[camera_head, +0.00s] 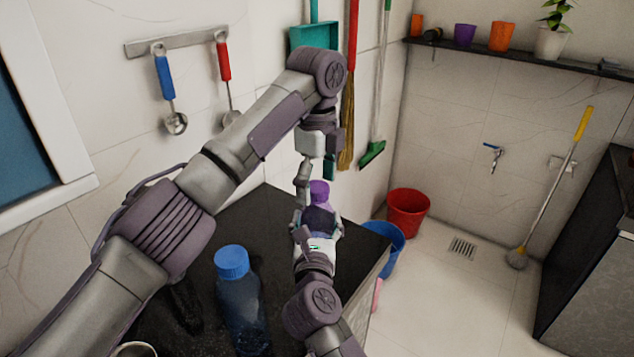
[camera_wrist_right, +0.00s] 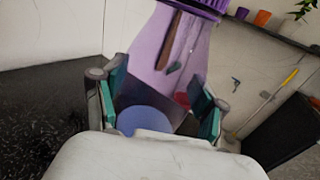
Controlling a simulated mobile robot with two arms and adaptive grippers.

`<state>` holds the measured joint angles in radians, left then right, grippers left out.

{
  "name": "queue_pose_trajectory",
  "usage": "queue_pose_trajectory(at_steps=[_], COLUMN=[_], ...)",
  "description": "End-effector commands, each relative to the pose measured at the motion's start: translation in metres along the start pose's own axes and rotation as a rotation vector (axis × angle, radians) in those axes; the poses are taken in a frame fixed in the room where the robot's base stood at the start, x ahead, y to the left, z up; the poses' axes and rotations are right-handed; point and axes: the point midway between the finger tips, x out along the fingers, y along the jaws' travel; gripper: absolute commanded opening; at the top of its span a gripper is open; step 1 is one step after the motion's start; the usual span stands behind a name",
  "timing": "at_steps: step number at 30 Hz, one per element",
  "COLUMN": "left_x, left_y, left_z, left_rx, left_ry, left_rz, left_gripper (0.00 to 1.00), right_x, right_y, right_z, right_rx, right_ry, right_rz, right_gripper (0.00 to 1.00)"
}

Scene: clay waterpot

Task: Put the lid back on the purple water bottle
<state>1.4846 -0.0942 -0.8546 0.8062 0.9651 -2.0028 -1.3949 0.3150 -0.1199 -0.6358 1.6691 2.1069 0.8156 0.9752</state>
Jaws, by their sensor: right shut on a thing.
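The purple water bottle (camera_head: 319,222) is upright over the dark counter, mostly hidden behind my right gripper (camera_head: 318,230), which is shut around its body. The purple lid (camera_head: 319,190) shows at the bottle's top; I cannot tell whether it is fully seated. In the right wrist view the translucent bottle (camera_wrist_right: 165,60) sits between the teal-padded fingers of my right gripper (camera_wrist_right: 160,110), and the ribbed purple lid (camera_wrist_right: 205,5) is cut by the top edge. My left gripper (camera_head: 317,172) points down just above the lid, its fingers apart and apparently empty.
A blue bottle with a blue cap (camera_head: 240,295) stands on the dark counter (camera_head: 262,215), left of my right arm. A metal rim (camera_head: 135,349) shows at the bottom left. Red (camera_head: 408,212) and blue (camera_head: 386,240) buckets stand on the floor beyond the counter.

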Motion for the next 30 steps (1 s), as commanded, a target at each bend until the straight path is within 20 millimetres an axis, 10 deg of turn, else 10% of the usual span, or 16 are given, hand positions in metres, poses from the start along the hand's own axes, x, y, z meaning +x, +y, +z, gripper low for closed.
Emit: queue_pose_trajectory(at_steps=[11,30], left_x=[-0.009,-0.115], left_y=[0.0,-0.001], left_z=[0.0,-0.001], left_rx=[0.0,-0.001], left_ry=[-0.002,0.0], left_rz=[0.0,0.001], left_gripper=[0.82,0.82], right_x=[0.0,0.0], right_y=[0.0,0.0], right_z=[0.0,0.0], right_rx=[0.0,0.0], right_ry=[0.001,0.001], right_rz=[0.001,0.001], right_gripper=[0.0,0.0])
